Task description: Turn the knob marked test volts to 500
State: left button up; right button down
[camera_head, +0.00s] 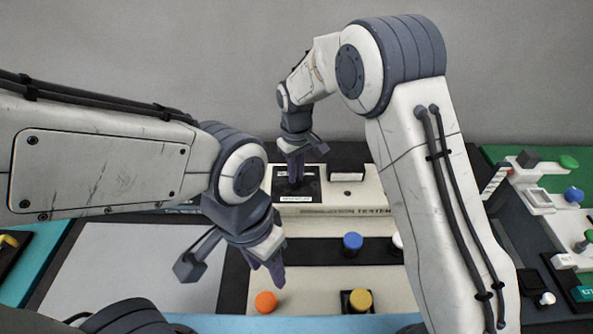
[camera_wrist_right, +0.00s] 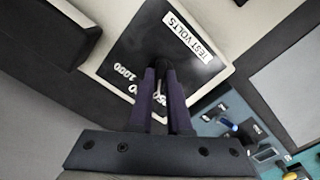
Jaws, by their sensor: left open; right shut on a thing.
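The test volts panel is a black square plate (camera_wrist_right: 135,38) with a white TEST VOLTS label (camera_wrist_right: 188,38); in the head view the plate (camera_head: 312,192) sits on the cream tester at the back. Its dark knob (camera_wrist_right: 165,62) is between the fingertips of my right gripper (camera_wrist_right: 164,72), which is shut on it. White numbers, one reading 1000, show beside the fingers; others are partly covered. The knob's pointer direction cannot be made out. In the head view my right gripper (camera_head: 295,178) reaches down onto the plate. My left gripper (camera_head: 266,272) is open and empty, pointing down nearer the front.
A raised cream block (camera_head: 347,177) is right of the plate. A bare grey panel (camera_head: 130,265) lies left. A green board with fixtures (camera_head: 545,200) is at right.

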jog(key=m+p, duration=0.1)
jog(key=m, duration=0.2)
jog(key=shift+r, duration=0.1)
jog(key=shift+m+p, duration=0.5)
jog(key=shift+m, duration=1.5)
jog(key=c, duration=0.9)
grip_release()
jog(key=shift+o, duration=0.2)
notch_tip(320, 180, up, 10)
jog(key=b, duration=0.1)
jog(key=shift+r, duration=0.2)
